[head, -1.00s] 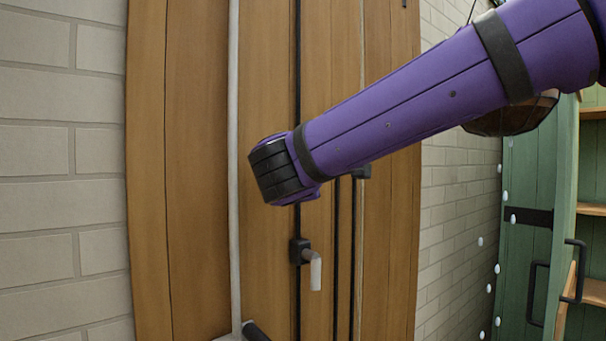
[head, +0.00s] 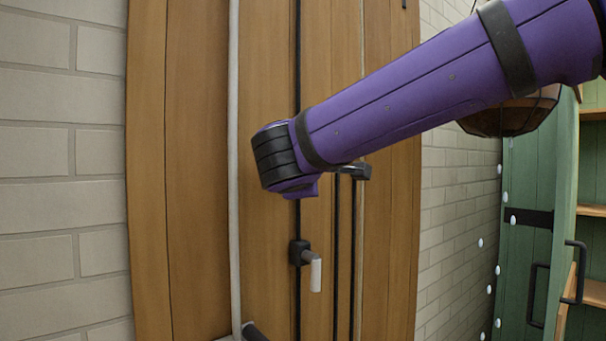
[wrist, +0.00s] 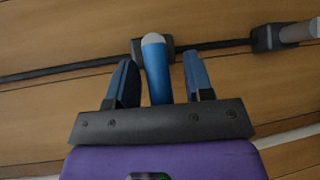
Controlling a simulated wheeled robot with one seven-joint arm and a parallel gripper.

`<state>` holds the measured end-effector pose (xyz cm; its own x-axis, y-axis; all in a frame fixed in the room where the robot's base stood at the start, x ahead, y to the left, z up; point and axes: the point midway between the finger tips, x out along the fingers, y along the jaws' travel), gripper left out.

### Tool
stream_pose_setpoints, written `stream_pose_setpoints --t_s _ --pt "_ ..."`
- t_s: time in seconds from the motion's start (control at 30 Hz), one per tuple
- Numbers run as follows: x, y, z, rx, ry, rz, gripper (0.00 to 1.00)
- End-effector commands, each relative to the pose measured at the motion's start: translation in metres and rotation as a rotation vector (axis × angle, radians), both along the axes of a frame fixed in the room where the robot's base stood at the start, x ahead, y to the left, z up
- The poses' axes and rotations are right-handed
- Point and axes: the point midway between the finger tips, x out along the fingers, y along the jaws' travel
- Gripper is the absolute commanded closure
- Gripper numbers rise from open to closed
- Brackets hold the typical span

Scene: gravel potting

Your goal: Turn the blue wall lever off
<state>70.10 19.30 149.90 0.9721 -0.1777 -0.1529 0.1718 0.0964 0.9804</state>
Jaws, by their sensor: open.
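The blue wall lever (wrist: 157,72) shows in the wrist view. It has a blue handle with a pale rounded end, beside a dark mount on a black pipe. My gripper (wrist: 160,62) is open, with one finger on each side of the blue handle. There is a small gap on both sides, and I see no clear contact. In the head view my purple arm crosses in front of the wooden panel. The blue lever and my fingers are hidden there.
A white-handled lever (head: 315,275) sits lower on the black pipe (head: 298,220). A dark bracket (head: 360,171) is right of my wrist. A white pipe (head: 234,150) runs left of it. A green cabinet (head: 525,180) stands at the right.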

Motion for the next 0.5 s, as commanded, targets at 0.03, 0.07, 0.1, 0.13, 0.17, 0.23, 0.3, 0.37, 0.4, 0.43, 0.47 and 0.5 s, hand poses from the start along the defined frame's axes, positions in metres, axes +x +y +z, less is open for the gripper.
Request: stream_pose_setpoints --t_s 0.03,0.07,0.1,0.13,0.17,0.23,0.3,0.37,0.4,0.43,0.47,0.5 --pt "-0.001 0.000 0.000 0.000 -0.001 0.000 0.53" --pt "-0.002 0.001 0.001 0.000 -0.001 0.001 0.53" --pt "-0.004 0.001 0.001 0.000 -0.001 0.001 0.53" --pt "-0.007 0.002 0.002 0.000 -0.002 0.001 0.53" --pt "-0.010 0.002 0.002 0.000 -0.002 0.001 0.53" --pt "-0.019 0.004 0.004 0.000 -0.002 0.002 0.53" --pt "-0.032 0.006 0.006 0.000 -0.002 0.002 0.53" --pt "-0.043 0.008 0.008 0.001 -0.003 0.003 0.53" --pt "-0.051 0.009 0.009 0.001 -0.002 0.002 0.53" --pt "-0.056 0.010 0.009 0.001 -0.001 0.002 0.53" --pt "-0.061 0.011 0.010 0.001 -0.002 0.002 0.53" --pt "-0.069 0.013 0.011 0.001 -0.002 0.002 0.53"
